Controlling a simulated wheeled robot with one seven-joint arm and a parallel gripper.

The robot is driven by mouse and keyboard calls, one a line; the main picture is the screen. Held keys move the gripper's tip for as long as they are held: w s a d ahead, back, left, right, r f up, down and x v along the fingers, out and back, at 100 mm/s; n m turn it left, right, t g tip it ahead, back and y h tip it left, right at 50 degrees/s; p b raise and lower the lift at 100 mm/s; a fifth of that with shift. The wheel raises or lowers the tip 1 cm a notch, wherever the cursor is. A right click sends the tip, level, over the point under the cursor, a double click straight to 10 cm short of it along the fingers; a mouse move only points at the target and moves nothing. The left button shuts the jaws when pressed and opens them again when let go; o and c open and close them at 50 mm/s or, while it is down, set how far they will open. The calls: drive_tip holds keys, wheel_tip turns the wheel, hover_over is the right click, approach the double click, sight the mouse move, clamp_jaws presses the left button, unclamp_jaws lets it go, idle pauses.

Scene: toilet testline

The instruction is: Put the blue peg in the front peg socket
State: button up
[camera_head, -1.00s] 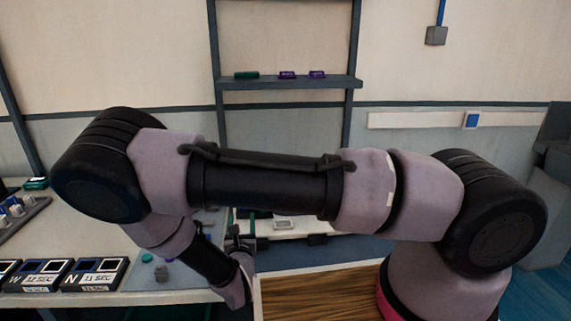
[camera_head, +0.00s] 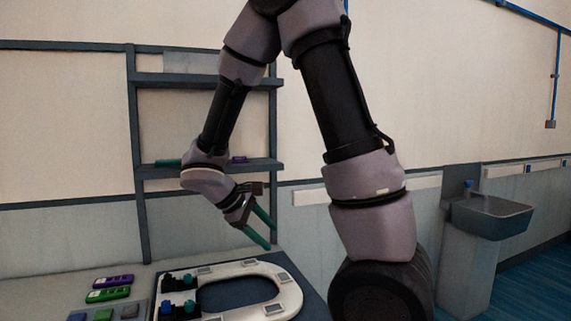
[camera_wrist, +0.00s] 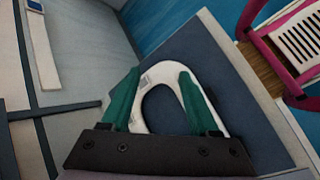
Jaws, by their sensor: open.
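My gripper (camera_head: 264,230) has two green fingers, spread apart with nothing between them. It hangs above the far right part of a white U-shaped toilet seat (camera_head: 283,288) and points down to the right. In the wrist view my gripper (camera_wrist: 157,82) shows its fingers on either side of the same seat (camera_wrist: 140,118), which lies farther off on a dark blue board. Small blue-green pieces (camera_head: 188,279) on black blocks sit at the seat's left end. I cannot make out the front peg socket.
A shelf rack (camera_head: 137,120) stands behind my arm, with a purple item (camera_head: 238,160) on its lower shelf. Purple and green labelled pieces (camera_head: 112,281) lie left of the seat. A wall sink (camera_head: 488,213) is at the right. A pink-framed object (camera_wrist: 285,45) shows in the wrist view.

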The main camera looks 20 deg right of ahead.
drive_tip(key=s+r+m+t+y, duration=0.3)
drive_tip(key=s+r+m+y, duration=0.2)
drive_tip(key=r, duration=0.4)
drive_tip(key=s+r+m+t+y, duration=0.3)
drive_tip(key=s+r+m+y, duration=0.2)
drive_tip(key=r, duration=0.5)
drive_tip(key=d+m, duration=0.1)
drive_tip(key=m, duration=0.1)
drive_tip(key=shift+s+m, duration=0.2)
drive_tip(key=shift+m, duration=0.2)
